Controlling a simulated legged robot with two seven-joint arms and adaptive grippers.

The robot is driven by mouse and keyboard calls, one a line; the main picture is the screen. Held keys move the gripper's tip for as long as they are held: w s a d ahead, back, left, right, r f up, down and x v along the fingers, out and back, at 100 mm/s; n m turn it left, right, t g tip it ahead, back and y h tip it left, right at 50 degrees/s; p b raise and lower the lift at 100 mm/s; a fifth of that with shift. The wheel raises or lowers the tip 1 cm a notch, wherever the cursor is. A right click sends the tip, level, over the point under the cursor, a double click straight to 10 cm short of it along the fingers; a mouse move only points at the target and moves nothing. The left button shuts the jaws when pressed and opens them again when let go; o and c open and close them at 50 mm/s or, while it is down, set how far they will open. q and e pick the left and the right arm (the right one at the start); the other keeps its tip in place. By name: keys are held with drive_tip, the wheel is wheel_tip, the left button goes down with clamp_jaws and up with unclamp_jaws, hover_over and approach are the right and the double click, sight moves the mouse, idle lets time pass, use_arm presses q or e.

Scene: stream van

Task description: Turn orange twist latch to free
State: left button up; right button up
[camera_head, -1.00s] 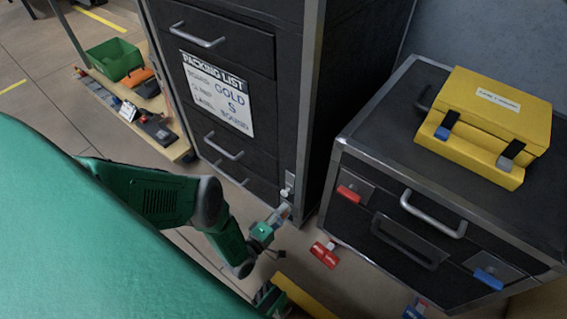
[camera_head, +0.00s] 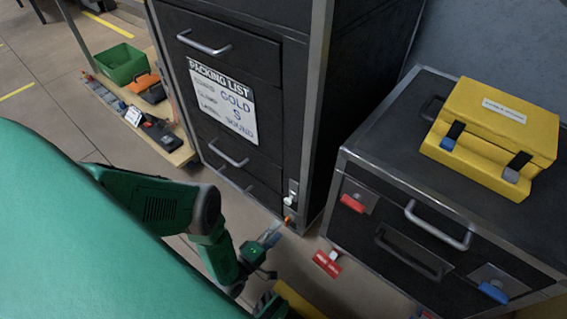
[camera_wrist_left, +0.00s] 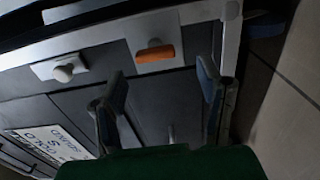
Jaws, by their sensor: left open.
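The orange twist latch (camera_head: 288,222) sits low on the right edge of the tall black drawer cabinet, just below a white latch (camera_head: 289,200). In the left wrist view the orange latch (camera_wrist_left: 155,53) is a short bar on a grey plate, lying across the picture. My left gripper (camera_head: 272,233) is open and empty, just left of and below the orange latch in the head view. In the left wrist view its fingers (camera_wrist_left: 158,82) stand apart, with the orange latch beyond the gap between them and not touched. My right gripper is not in view.
The tall cabinet (camera_head: 265,165) carries a packing list (camera_head: 222,103). A lower black cabinet (camera_head: 375,215) with a yellow case (camera_head: 495,125) on top stands to the right. A red tag (camera_head: 327,264) is near its left side. A green bin (camera_head: 122,64) is at upper left.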

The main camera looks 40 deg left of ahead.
use_arm(q)
drive_tip(key=shift+s+a, duration=0.2)
drive_tip(key=shift+s, duration=1.25)
drive_tip(key=shift+d, duration=0.1)
